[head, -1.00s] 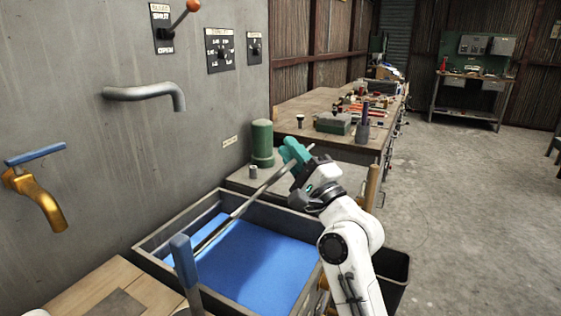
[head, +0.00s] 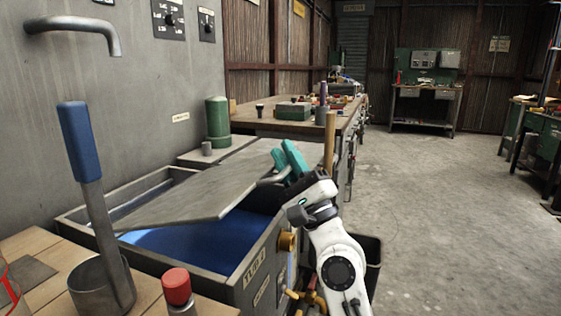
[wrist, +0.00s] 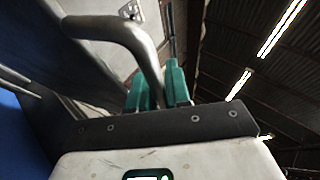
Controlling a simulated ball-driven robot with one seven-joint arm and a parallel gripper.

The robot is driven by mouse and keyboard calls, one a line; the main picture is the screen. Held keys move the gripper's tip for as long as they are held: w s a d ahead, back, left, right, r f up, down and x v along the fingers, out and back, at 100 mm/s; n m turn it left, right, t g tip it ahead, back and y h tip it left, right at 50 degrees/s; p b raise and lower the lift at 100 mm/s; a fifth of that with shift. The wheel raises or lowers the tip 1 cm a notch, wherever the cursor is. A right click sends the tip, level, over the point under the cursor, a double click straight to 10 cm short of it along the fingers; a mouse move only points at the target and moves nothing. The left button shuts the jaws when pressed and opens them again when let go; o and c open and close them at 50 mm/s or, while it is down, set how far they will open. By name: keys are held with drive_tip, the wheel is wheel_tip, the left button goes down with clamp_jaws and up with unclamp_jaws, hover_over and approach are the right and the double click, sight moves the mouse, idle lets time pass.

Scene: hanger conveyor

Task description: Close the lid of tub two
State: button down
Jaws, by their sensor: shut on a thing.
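The tub (head: 262,262) is a grey box with blue inside, at the lower middle of the head view. A label on its front wall is too small to read surely. Its lid (head: 195,192), a flat grey plate, is tilted over the tub, with its near edge raised above the rim and blue showing below it. My gripper (head: 287,160), with teal fingers, is shut on the lid's bent bar handle (head: 271,179) at the lid's right side. The wrist view shows the handle (wrist: 137,38) running down to the fingers and the lid plate (wrist: 72,52) beside it.
A blue-gripped lever (head: 80,142) stands on the wooden bench at left, near a red-topped knob (head: 177,287). A green cylinder (head: 217,122) stands behind the tub. A spout (head: 75,30) juts from the wall. Open concrete floor (head: 430,210) lies to the right.

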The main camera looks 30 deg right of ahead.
wheel_tip(320, 180, down, 12)
drive_tip(key=s+d+b, duration=0.2)
drive_tip(key=b, duration=0.8)
drive_tip(key=shift+s+r, duration=0.2)
drive_tip(key=shift+s, duration=0.05)
drive_tip(key=shift+d, duration=0.1)
drive_tip(key=c, duration=1.2)
unclamp_jaws()
drive_tip(key=shift+o, duration=0.2)
drive_tip(key=shift+f, duration=0.1)
drive_tip(key=b+v, duration=0.3)
drive_tip(key=v, duration=0.7)
drive_tip(key=shift+s+f+b, duration=0.25)
drive_tip(key=shift+b, duration=0.15)
